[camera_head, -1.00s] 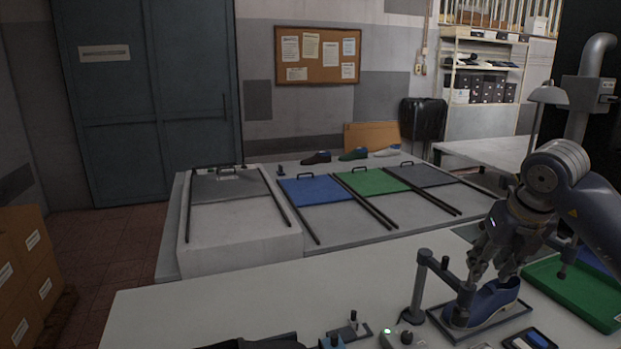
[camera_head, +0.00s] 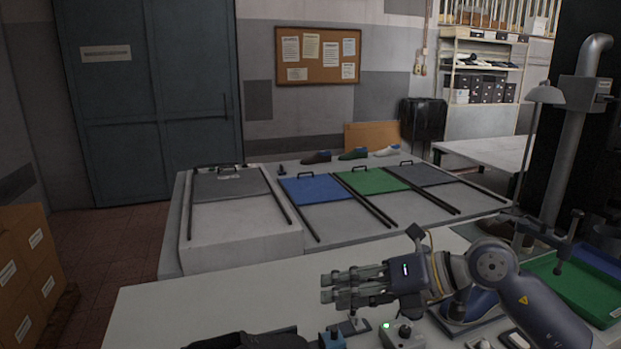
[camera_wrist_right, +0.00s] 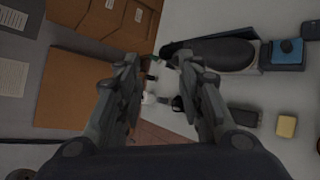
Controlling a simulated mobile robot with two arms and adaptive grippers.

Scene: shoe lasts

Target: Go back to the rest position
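My right gripper (camera_head: 324,287) is over the front table, its fingers pointing left. In the right wrist view its two fingers (camera_wrist_right: 158,65) are apart with nothing held between them. A blue shoe last (camera_head: 481,303) is on the table behind my right arm, which hides part of it. My left gripper is not in view.
A control box with a green light (camera_head: 402,336) and a small blue-topped device (camera_head: 331,340) lie below the gripper. A green tray (camera_head: 580,290) is at the right. Cardboard boxes (camera_head: 28,270) stand at the left. The front table's left part is clear.

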